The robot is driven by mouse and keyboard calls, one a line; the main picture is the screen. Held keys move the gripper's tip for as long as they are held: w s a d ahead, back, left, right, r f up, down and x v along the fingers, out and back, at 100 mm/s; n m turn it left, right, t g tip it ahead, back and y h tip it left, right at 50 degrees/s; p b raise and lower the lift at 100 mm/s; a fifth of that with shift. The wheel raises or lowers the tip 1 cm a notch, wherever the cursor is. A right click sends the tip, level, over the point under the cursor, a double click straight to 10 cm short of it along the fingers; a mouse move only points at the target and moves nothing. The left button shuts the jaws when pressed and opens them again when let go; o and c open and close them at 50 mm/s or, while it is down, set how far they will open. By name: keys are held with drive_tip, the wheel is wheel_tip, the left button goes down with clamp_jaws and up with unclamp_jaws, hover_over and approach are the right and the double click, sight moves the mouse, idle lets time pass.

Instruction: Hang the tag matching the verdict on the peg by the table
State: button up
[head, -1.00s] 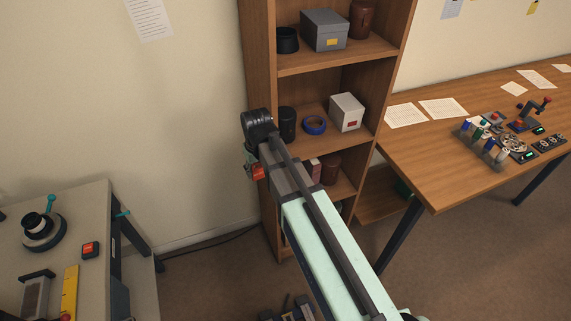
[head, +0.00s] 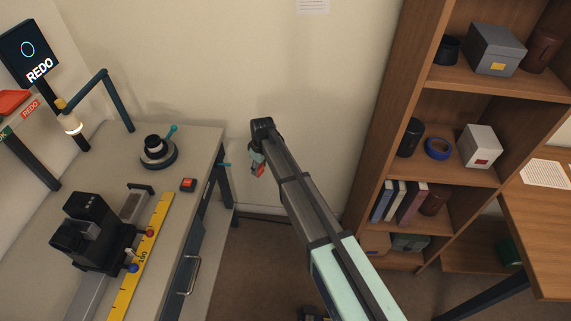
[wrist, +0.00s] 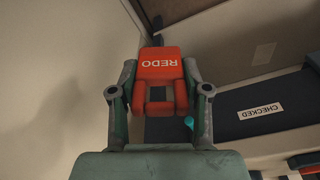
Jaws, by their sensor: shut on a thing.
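The verdict screen (head: 28,50) at the upper left reads REDO. My gripper (head: 256,160) is shut on a red tag (head: 260,170), held in the air right of the workbench. In the wrist view the tag (wrist: 160,66) reads REDO and sits between both fingers, with an open loop at its lower end. A teal peg (head: 225,164) sticks out from the bench's right side. Its tip (wrist: 188,122) shows in the wrist view beside the tag's lower end; the tag is not seen on it. A CHECKED label (wrist: 261,110) is on the dark bench side.
The workbench (head: 205,140) holds a black device (head: 90,230), a yellow ruler (head: 140,262), a round stand (head: 158,153) and a red button (head: 188,185). A rack at the left edge has OK and REDO labels (head: 30,108).

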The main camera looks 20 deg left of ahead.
sight(224, 164)
drive_tip(key=shift+n, duration=0.9)
drive_tip(key=shift+s+a+f+p, duration=0.2)
drive_tip(key=shift+s+a+f, duration=0.3)
drive_tip(key=shift+a, duration=1.65)
drive_tip(key=shift+s+a+f+p, duration=0.15)
drive_tip(key=shift+s+a+f, duration=0.35)
drive_tip(key=shift+a, duration=1.7)
drive_tip(key=shift+s+a+f+p, duration=0.2)
drive_tip(key=shift+s+a+f, duration=0.3)
drive_tip(key=shift+a, duration=1.65)
drive_tip(key=shift+s+a+f+b, duration=0.1)
drive_tip(key=shift+s+a+b, duration=0.1)
drive_tip(key=shift+a+b, duration=0.3)
drive_tip(key=shift+a, duration=0.15)
drive_tip(key=o, duration=1)
